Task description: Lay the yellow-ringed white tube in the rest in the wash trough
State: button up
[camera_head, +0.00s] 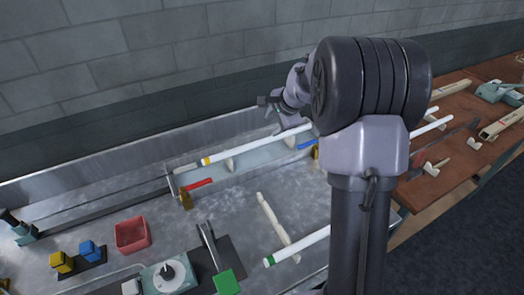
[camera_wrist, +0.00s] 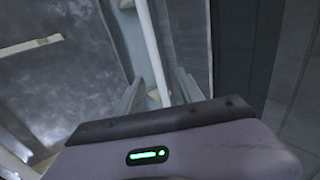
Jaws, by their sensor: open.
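The white tube (camera_head: 255,144) with a yellow ring near its left end lies lengthwise over the wash trough (camera_head: 262,160). It appears to rest on the pale rest pieces (camera_head: 230,164), though exact contact cannot be told. My gripper (camera_head: 291,116) is above the tube's right part in the head view, partly hidden by my arm, which also hides the tube's right end. In the wrist view, my gripper (camera_wrist: 160,84) is open, and the white tube (camera_wrist: 151,45) runs between its fingers without visible clamping.
A green-ringed white tube (camera_head: 300,245) and a pale bar (camera_head: 275,220) lie on the metal bench in front. A red tray (camera_head: 131,234), yellow block (camera_head: 61,262) and blue block (camera_head: 90,250) stand left. A wall rises behind; a wooden bench (camera_head: 455,150) is right.

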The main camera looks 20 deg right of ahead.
jog(key=s+a+r+n+y, duration=0.1)
jog(key=s+a+r+n, duration=0.4)
jog(key=s+a, duration=0.4)
jog(key=s+a+r+n, duration=0.3)
jog(key=s+a+r, duration=0.4)
jog(key=s+a, duration=0.15)
jog(key=s+a+f+n, duration=0.1)
jog(key=s+a+n, duration=0.1)
jog(key=s, duration=0.6)
jog(key=s+a+f+n, duration=0.1)
jog(key=s+a+n, duration=0.2)
jog(key=s, duration=0.6)
jog(key=shift+a+g+y, duration=0.35)
jog(key=shift+g+y, duration=0.05)
jog(key=shift+w+f, duration=0.1)
jog(key=shift+f, duration=0.05)
notch_tip(320, 180, down, 5)
jog(key=b, duration=0.5)
jog(key=shift+c, duration=0.4)
